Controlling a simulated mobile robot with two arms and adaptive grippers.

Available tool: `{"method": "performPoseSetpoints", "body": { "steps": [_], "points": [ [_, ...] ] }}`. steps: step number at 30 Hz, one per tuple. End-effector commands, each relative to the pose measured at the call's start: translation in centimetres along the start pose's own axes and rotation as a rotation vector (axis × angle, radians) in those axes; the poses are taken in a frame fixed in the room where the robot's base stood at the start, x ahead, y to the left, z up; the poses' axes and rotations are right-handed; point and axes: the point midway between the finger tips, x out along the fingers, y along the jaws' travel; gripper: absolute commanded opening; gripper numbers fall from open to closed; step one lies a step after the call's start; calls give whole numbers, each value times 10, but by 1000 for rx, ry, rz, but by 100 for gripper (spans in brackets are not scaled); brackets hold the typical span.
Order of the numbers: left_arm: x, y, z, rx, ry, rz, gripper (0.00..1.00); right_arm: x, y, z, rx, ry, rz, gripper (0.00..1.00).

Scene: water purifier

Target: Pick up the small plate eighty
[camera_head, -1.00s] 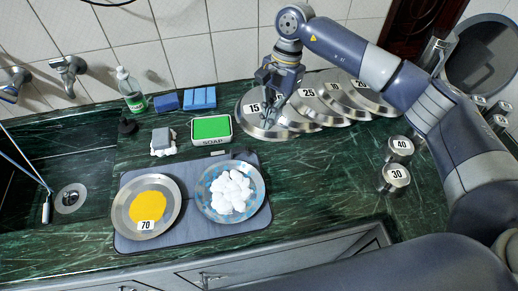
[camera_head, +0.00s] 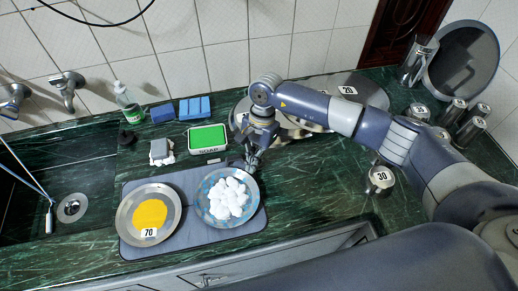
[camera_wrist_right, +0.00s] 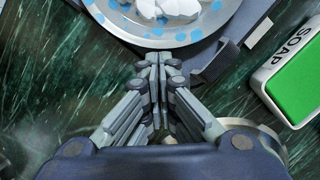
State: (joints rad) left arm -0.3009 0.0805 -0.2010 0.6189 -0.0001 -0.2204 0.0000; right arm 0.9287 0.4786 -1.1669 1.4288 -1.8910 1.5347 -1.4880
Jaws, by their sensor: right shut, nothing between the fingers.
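No label reading 80 can be read in these frames. A small blue-patterned plate (camera_head: 208,211) heaped with white pieces (camera_head: 228,197) sits on the right of the grey mat; no number shows on it. My right gripper (camera_head: 252,165) is just beyond its far rim, fingers pointing down. In the right wrist view the gripper (camera_wrist_right: 158,58) is shut and empty, its tips close to the rim of the plate (camera_wrist_right: 185,38); I cannot tell if they touch. A small plate labelled 70 (camera_head: 130,222), with yellow contents, lies to the left. My left gripper is out of view.
A soap dish (camera_head: 207,138) stands left of my right gripper; it also shows in the wrist view (camera_wrist_right: 290,80). Large metal plates stand behind my right arm, one labelled 20 (camera_head: 348,90). A canister labelled 30 (camera_head: 380,179) is right. Dark counter is free between.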

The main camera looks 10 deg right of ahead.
Motion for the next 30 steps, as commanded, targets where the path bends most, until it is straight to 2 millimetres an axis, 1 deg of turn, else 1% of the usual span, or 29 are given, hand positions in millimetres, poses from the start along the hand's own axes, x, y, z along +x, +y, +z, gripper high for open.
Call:
{"method": "performPoseSetpoints", "body": {
  "steps": [11,14,18,21,24,30],
  "points": [
    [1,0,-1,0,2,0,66,2,0,3,0,0,0,0],
    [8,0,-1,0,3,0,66,7,-1,12,-4,1,0,0],
    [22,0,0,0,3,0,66,14,-1,35,-6,1,-1,0],
    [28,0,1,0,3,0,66,16,0,48,-3,0,1,0],
    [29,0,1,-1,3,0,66,16,0,54,0,1,2,0],
    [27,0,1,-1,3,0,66,15,1,54,1,0,3,0]
  ]
}}
